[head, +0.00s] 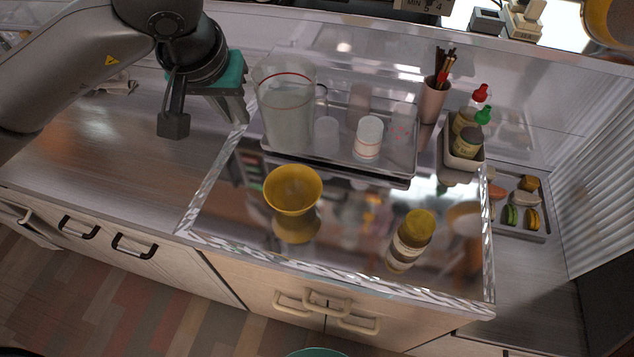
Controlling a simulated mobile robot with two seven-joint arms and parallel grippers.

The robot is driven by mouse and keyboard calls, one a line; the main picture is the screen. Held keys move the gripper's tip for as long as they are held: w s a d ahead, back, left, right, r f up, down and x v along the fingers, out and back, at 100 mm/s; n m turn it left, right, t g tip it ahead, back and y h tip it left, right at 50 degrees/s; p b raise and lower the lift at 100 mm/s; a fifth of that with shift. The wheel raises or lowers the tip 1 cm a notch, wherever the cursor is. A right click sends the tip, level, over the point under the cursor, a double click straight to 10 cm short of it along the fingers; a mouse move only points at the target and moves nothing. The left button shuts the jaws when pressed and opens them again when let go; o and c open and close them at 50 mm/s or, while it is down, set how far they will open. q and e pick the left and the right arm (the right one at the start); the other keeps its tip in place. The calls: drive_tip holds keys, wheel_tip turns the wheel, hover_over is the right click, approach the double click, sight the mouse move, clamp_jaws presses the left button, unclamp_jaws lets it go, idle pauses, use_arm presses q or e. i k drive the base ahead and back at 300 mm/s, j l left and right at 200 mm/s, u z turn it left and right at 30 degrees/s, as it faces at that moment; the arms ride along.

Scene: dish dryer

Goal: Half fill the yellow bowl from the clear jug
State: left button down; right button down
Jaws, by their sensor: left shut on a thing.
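The clear jug (287,112) has a red line near its rim and holds pale liquid. It stands upright at the left end of the metal tray; I cannot tell whether its base touches the tray. My left gripper (243,108) reaches in from the upper left and is shut on the jug's left side; its exact grip is partly hidden. The yellow bowl (293,190) is in front of the jug, on the glossy reflective counter panel (345,215). I see no liquid in the bowl. My right gripper is not in view.
The metal tray (385,170) also holds a white cup (368,138) and clear glasses. A yellow-capped jar (410,240) stands right of the bowl. A bottle caddy (462,155) and a macaron tray (540,228) are farther right. The counter at left is mostly clear.

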sight(291, 189)
drive_tip(key=z, duration=1.8)
drive_tip(key=k+j+z, duration=0.1)
drive_tip(key=k+j, duration=0.35)
drive_tip(key=k, duration=0.15)
drive_tip(key=k+j+z, duration=0.1)
drive_tip(key=k+j, duration=0.35)
drive_tip(key=k, duration=0.15)
